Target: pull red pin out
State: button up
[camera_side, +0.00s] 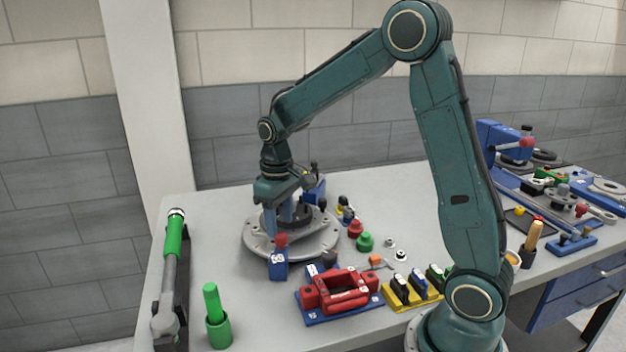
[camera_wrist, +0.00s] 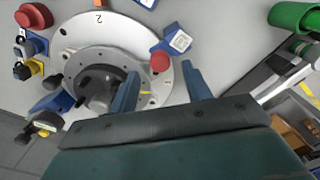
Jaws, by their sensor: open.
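A round grey fixture plate (camera_side: 312,247) lies on the table, with a dark hub at its middle. A red pin head (camera_side: 281,240) stands at the plate's near edge by a blue block (camera_side: 278,264) with a white label. My gripper (camera_side: 279,226) points down over the plate, open and empty, close to the red pin head. In the wrist view the red pin head (camera_wrist: 160,62) shows just beyond the gap between my two fingertips (camera_wrist: 161,70), with the blue block (camera_wrist: 172,42) beside it. The pin's shaft is hidden; I cannot tell its depth.
Other blue blocks stand around the plate. A red part (camera_side: 340,292) on a blue base lies in front, beside a yellow holder (camera_side: 412,290). Red (camera_side: 355,228) and green (camera_side: 364,242) knobs stand to the right.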

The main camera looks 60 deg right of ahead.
aim_at(281, 235)
jog(key=shift+f, duration=1.7)
